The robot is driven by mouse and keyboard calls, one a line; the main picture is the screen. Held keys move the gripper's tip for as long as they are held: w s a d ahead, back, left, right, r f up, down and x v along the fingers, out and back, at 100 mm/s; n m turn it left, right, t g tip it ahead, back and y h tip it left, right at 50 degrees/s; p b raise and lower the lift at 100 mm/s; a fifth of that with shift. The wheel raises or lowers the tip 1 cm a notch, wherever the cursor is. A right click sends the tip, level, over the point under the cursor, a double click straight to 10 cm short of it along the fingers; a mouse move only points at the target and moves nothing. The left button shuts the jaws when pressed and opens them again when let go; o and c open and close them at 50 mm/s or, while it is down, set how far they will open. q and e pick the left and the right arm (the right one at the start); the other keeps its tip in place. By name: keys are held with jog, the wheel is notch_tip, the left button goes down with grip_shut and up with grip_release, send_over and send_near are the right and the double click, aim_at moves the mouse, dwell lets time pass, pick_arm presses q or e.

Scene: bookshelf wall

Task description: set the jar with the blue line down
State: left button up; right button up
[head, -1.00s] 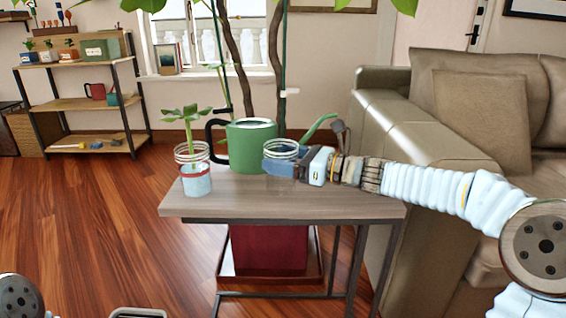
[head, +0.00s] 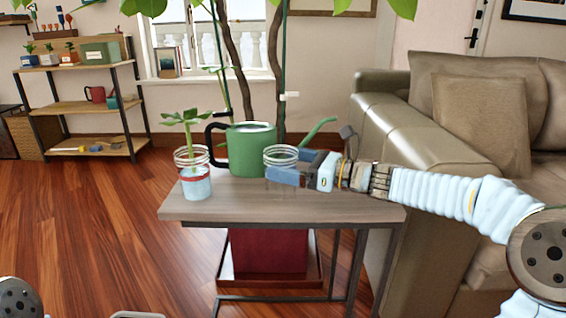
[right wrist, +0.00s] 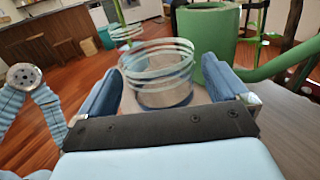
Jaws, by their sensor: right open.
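The clear jar with the blue line (head: 281,157) stands upright on the small wooden table (head: 225,208), in front of the green watering can (head: 252,151). In the right wrist view the jar (right wrist: 158,68) sits between my fingers, and a dark blue band shows low on it. My right gripper (head: 293,168) comes in from the right and is open, one finger on each side of the jar. In the right wrist view gaps show between the fingers (right wrist: 168,98) and the jar. My left gripper is not in view.
A second jar (head: 195,186) with a red line, pale contents and a green cutting stands at the table's left. The can's spout reaches behind my right gripper. A leather sofa (head: 400,150) is close on the right. The table's front strip is clear.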

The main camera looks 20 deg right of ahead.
jog(key=v, duration=1)
jog(key=shift+d+p, duration=0.1)
jog(key=shift+p, duration=0.2)
